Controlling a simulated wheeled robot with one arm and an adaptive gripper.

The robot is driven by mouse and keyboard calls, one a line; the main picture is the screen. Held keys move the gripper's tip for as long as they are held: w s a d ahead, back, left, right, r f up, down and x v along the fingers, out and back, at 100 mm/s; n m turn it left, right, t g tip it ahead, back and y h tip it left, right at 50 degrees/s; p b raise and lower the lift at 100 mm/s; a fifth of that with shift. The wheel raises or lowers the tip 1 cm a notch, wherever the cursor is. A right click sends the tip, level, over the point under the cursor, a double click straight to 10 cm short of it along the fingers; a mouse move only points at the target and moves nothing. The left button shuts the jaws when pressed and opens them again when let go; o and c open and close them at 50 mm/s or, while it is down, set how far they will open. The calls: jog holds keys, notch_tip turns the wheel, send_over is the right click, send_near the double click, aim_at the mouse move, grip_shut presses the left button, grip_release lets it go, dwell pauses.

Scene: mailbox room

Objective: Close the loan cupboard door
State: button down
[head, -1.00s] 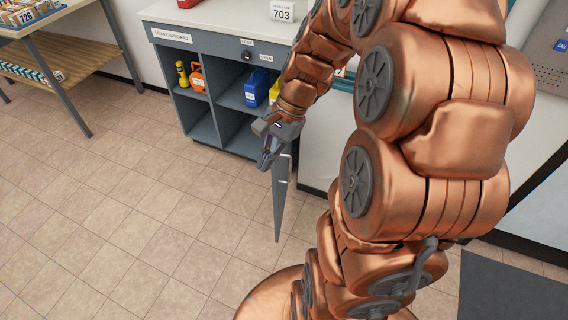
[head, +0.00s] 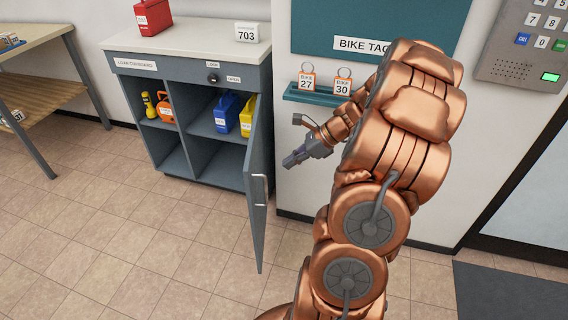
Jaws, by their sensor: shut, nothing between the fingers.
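The loan cupboard (head: 205,70) stands against the wall at left centre, with a grey body and a white top. Its door (head: 258,190) is hinged at the cupboard's right side and stands wide open, swung out toward me, with a pale handle near its top. The open front shows the shelves inside. My gripper (head: 290,162) is shut and empty, to the right of the door and apart from it, pointing left. The knob (head: 212,78) sits on the cupboard's top rail between the lock and open labels.
Inside are blue (head: 227,112) and yellow (head: 247,117) cases, an orange item (head: 166,109) and a yellow torch (head: 148,104). A red case (head: 152,16) and a 703 sign (head: 246,33) stand on top. A tag shelf (head: 318,95) is behind my arm. Floor in front is clear.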

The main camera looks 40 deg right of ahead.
aim_at(250, 180)
jog(key=shift+w+a+f, duration=0.95)
jog(key=shift+w+a, duration=0.15)
jog(key=shift+a, duration=0.05)
jog(key=shift+w+a+f, duration=0.9)
jog(key=shift+w+a, duration=0.2)
jog(key=shift+a, duration=0.05)
jog(key=shift+w+a+f, duration=0.95)
jog(key=shift+w+a, duration=0.15)
jog(key=shift+a, duration=0.05)
jog(key=shift+w+a, duration=0.1)
